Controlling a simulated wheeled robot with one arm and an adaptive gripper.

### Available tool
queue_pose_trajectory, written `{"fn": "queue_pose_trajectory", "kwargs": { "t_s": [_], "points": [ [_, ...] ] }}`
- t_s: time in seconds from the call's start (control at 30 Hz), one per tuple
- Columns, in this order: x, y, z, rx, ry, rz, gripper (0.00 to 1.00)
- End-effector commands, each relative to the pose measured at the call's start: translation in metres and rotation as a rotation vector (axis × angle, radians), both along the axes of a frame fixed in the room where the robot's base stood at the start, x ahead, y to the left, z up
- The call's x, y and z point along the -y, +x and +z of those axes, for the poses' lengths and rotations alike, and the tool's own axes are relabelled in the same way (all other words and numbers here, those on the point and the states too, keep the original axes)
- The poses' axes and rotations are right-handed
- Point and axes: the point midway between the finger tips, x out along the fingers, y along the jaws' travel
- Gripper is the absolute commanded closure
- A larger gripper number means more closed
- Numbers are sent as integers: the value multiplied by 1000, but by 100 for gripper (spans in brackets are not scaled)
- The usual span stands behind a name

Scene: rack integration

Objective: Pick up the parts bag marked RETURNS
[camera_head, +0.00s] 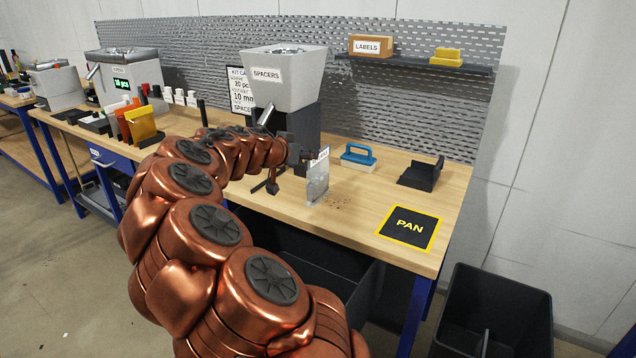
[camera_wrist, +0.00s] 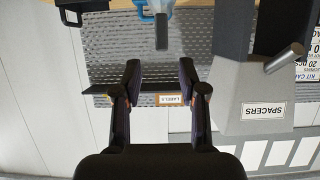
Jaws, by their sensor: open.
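A clear grey bag (camera_head: 317,182) stands upright on the bench, with a small white label at its top that is too small to read. My gripper (camera_head: 302,154) is at the bag's upper left in the head view; contact cannot be told there. In the wrist view, which is upside down, my gripper (camera_wrist: 161,72) is open with nothing between its fingertips. A narrow grey upright piece (camera_wrist: 161,30), seemingly the bag edge-on, lies ahead, centred between the fingers. The word RETURNS is not readable anywhere.
A SPACERS hopper (camera_head: 285,80) stands behind my gripper. Orange and yellow packets (camera_head: 141,122) stand at left. A dark bin (camera_head: 497,310) is on the floor.

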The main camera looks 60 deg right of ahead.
Motion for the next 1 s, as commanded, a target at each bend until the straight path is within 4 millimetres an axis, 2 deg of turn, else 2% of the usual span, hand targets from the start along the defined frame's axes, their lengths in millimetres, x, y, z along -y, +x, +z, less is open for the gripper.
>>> {"fn": "queue_pose_trajectory", "kwargs": {
  "t_s": [0.47, 0.8, 1.0],
  "points": [
    [33, 4, -12, 7, -4, 4, 58],
    [69, 5, -28, 5, -2, 1, 58],
    [75, 6, -31, 8, -4, 3, 58]
  ]
}}
